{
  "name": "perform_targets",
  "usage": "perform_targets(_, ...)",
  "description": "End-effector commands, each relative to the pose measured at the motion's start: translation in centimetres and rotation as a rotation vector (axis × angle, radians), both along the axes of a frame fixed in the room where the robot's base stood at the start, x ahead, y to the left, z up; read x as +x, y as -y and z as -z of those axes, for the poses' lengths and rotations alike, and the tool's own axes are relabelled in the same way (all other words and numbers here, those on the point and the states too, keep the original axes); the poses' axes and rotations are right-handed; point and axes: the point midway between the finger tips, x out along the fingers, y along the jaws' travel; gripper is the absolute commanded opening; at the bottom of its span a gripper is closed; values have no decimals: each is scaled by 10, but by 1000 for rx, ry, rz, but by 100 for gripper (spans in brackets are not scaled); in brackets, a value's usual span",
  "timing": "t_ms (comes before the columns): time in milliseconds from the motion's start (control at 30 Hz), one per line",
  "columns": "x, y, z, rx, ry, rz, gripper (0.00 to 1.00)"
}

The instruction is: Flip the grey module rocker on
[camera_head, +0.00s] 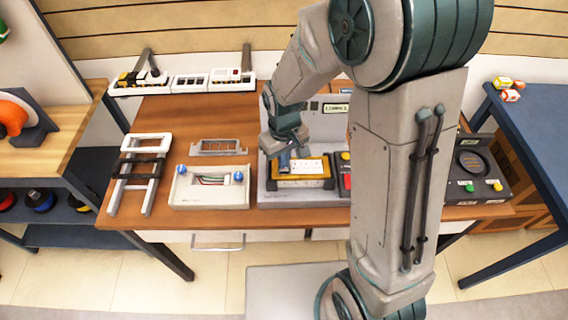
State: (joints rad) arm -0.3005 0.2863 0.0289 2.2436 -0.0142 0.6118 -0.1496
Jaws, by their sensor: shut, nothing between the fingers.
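My gripper (285,163) is shut and empty. It points down over a grey console (266,197) in the middle of the table. Its fingertips are small in the picture and sit at the left part of a yellow-edged block with a pale top (312,166) in the console. I cannot tell whether they touch it. No grey module rocker can be made out clearly; the gripper and my arm hide part of the console. A red part (344,183) with a yellow button (346,156) sits just right of the block, partly behind my arm.
Left of the console are a pale box with wires and blue knobs (209,197), a grey frame (218,146) and a white rack (148,143). A rail of modules (190,80) lies at the back. A black box with buttons (482,172) is at the right, beyond my arm.

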Motion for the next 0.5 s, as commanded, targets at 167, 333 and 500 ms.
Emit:
perform_targets(167,0,0,4,0,0,0,0)
perform_targets(333,0,0,6,0,0,0,0)
perform_targets(500,0,0,9,0,0,0,0)
